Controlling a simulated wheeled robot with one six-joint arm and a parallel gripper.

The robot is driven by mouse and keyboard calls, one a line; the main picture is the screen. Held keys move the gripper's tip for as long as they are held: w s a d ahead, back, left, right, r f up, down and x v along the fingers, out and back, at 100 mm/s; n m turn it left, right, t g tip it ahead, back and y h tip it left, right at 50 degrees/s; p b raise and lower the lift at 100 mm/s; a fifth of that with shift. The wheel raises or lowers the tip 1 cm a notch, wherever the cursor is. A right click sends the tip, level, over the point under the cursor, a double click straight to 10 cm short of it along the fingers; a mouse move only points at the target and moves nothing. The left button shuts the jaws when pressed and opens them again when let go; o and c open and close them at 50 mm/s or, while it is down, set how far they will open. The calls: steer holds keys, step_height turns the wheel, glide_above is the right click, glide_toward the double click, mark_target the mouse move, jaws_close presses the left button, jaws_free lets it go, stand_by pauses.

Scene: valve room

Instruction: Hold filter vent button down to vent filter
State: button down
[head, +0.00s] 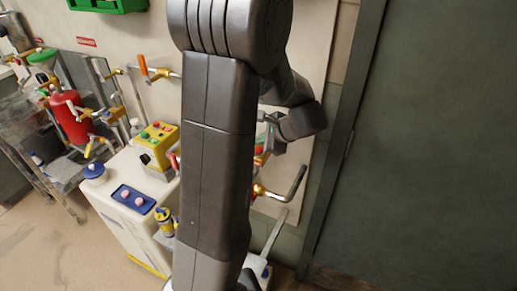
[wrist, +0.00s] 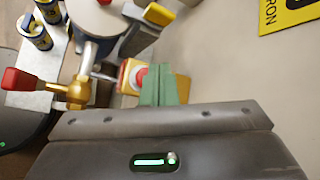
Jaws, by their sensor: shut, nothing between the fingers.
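A red button (wrist: 140,77) in a pale ring sits on a yellow housing (wrist: 184,88) in the middle of the wrist view. I take it to be the filter vent button. The green fingers of my gripper (wrist: 163,72) are shut together with nothing between them. Their tips overlap the right side of the button and hide part of its housing. I cannot tell whether they touch or press it. In the head view my gripper (head: 266,118) is near the wall panel, partly hidden behind my arm.
Left of the button are a brass valve with a red handle (wrist: 22,80) and blue-and-yellow cans (wrist: 36,33). In the head view a white cabinet (head: 135,215) carries a yellow button box (head: 157,143). A bent lever (head: 291,186) juts from the wall beside a dark door (head: 420,150).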

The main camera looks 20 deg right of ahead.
steer(key=shift+f, duration=0.15)
stand_by(0.5)
steer(key=shift+f+b, duration=0.3)
steer(key=shift+b, duration=0.05)
steer(key=shift+f+b, duration=0.5)
steer(key=shift+f, duration=0.05)
stand_by(0.6)
steer(key=shift+r, duration=0.15)
stand_by(1.9)
steer(key=shift+r+p, duration=0.8)
steer(key=shift+r, duration=0.05)
step_height(320, 180, up, 5)
steer(key=p, duration=0.4)
steer(key=shift+a+f, duration=0.1)
